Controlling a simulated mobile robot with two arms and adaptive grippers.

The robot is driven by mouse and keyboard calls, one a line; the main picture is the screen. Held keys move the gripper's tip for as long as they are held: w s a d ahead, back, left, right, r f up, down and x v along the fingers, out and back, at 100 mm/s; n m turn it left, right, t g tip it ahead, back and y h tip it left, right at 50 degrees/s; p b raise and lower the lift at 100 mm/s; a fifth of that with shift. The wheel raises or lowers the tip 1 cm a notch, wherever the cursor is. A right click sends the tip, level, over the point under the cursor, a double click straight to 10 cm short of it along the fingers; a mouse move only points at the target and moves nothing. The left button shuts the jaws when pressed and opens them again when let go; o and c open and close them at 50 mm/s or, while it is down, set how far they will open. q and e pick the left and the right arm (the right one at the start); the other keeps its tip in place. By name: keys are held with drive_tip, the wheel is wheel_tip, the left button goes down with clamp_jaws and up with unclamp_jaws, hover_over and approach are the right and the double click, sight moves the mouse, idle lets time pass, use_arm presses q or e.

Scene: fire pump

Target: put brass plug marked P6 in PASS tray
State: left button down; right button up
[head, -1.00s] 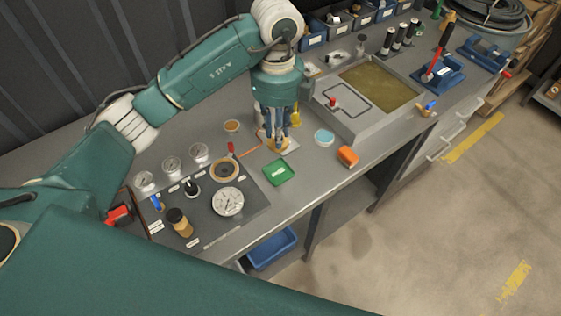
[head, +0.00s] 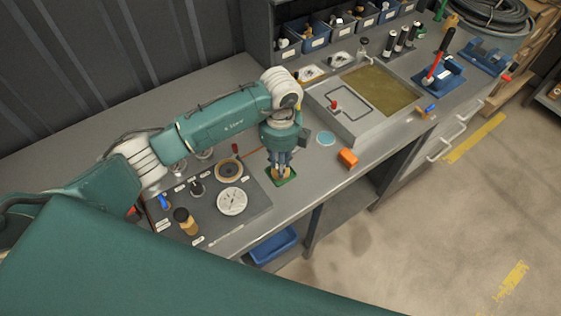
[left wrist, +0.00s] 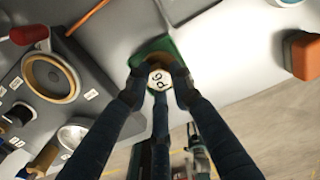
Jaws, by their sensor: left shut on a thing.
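My left gripper (head: 281,172) is over the small green tray (head: 291,182) on the grey bench. In the left wrist view its fingers (left wrist: 160,82) are shut around the brass plug (left wrist: 157,79), whose pale top face reads P6. The green tray (left wrist: 150,47) shows just beyond and under the plug. I cannot tell whether the plug touches the tray floor. The tray's label is hidden by the gripper. My right gripper is not in view.
A gauge panel (head: 250,212) lies left of the tray. An orange block (head: 348,158) and a light-blue round dish (head: 326,138) lie to its right. A grey basin (head: 345,127) stands behind. The bench's front edge is close to the tray.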

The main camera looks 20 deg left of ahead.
use_arm(q)
drive_tip(key=shift+f, duration=0.2)
drive_tip(key=c, duration=1.5)
unclamp_jaws()
drive_tip(key=shift+r, duration=0.1)
drive_tip(key=shift+r, duration=0.1)
drive_tip(key=shift+r, duration=0.15)
wheel_tip(320, 180, up, 12)
drive_tip(key=b, duration=0.3)
drive_tip(key=shift+b, duration=0.4)
